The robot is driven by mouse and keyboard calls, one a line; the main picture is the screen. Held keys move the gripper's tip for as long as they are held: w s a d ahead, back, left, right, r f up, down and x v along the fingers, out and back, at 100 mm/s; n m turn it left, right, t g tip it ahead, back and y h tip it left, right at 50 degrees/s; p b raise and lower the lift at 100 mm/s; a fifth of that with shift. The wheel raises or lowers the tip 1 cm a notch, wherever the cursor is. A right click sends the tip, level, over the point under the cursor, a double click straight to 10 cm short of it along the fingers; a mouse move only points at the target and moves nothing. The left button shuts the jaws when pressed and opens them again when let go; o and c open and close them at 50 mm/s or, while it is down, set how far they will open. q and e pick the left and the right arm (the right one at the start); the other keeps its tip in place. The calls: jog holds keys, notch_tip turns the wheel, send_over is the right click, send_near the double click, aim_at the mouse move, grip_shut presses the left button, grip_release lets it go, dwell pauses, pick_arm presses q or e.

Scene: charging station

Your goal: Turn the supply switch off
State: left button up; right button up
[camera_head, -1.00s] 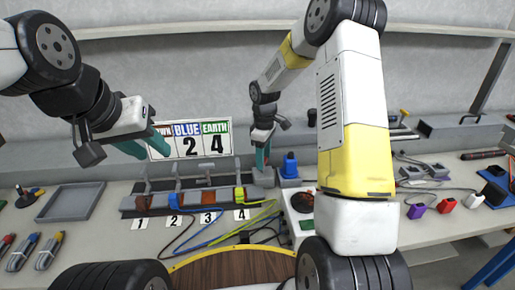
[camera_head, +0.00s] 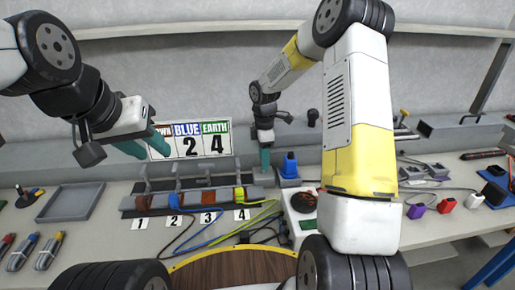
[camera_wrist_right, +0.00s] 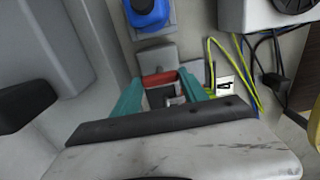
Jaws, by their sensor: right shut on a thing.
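My right gripper (camera_head: 265,160) reaches down at the right end of the row of clamps. In the right wrist view its teal fingers (camera_wrist_right: 160,90) are on both sides of a red handle (camera_wrist_right: 159,78) on a small grey unit, and the gripper is shut on it. This looks like the supply switch; its on or off position cannot be read. In the head view the handle is hidden by the fingers. My left gripper (camera_head: 147,146) is open and empty, in front of the number board.
A blue-topped device (camera_head: 289,166) stands just right of my right gripper; it also shows in the right wrist view (camera_wrist_right: 148,12). Numbered clamps with coloured wires (camera_head: 205,198) lie to the left. A white box with a black dial (camera_head: 304,203) is near. A grey tray (camera_head: 70,203) sits far left.

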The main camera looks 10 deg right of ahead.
dwell(0.3)
jog(key=o, duration=1.4)
jog(key=shift+r, duration=3.95)
jog(key=shift+r, duration=0.15)
jog(key=s+d+r+m+t, duration=0.2)
jog(key=s+r+m+t, duration=0.2)
jog(key=s+r+m, duration=1.1)
jog(key=s, duration=0.3)
jog(key=s+r+m+t+y, duration=0.1)
jog(key=s, duration=0.4)
jog(key=s+r+m+t+y, duration=0.1)
jog(key=s, duration=0.3)
jog(key=shift+s, duration=0.35)
